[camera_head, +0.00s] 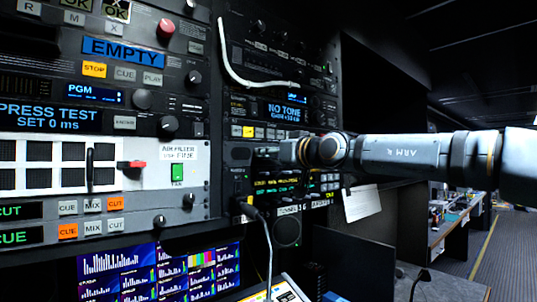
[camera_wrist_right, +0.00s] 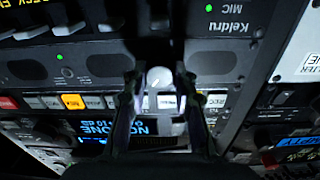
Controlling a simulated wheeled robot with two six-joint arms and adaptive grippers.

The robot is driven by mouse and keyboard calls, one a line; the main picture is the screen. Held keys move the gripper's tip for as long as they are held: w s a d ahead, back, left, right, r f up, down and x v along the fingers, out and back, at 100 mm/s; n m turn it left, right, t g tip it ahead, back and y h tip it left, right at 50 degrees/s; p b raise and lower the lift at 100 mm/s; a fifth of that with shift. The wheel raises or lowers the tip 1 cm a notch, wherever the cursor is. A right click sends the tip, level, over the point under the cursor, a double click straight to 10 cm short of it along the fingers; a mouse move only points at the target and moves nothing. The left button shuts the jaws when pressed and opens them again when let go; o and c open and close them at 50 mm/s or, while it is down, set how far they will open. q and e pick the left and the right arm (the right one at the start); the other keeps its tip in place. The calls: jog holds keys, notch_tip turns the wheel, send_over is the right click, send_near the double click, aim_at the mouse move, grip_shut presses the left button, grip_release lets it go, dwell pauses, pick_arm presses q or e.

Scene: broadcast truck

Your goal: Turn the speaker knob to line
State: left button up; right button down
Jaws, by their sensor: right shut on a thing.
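The knob (camera_wrist_right: 157,74) is small, round and pale grey. In the right wrist view it sits on a dark panel between two dark oval grilles, just above a row of lit buttons. My right gripper (camera_wrist_right: 160,86) has one finger on each side of it and is shut on it. The knob's markings are too small to read. In the head view my right gripper (camera_head: 264,155) reaches the rack panel from the right, below the blue NO TONE display (camera_head: 287,111), and the knob is hidden there. My left gripper is not in view.
A white cable (camera_head: 238,72) loops above the NO TONE unit. A round speaker (camera_head: 287,232) is lower on the rack. A left-hand rack carries a red switch (camera_head: 133,164) and several knobs.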

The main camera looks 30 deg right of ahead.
jog(key=c, duration=1.1)
grip_release()
jog(key=shift+f, duration=0.1)
jog(key=shift+o, duration=0.2)
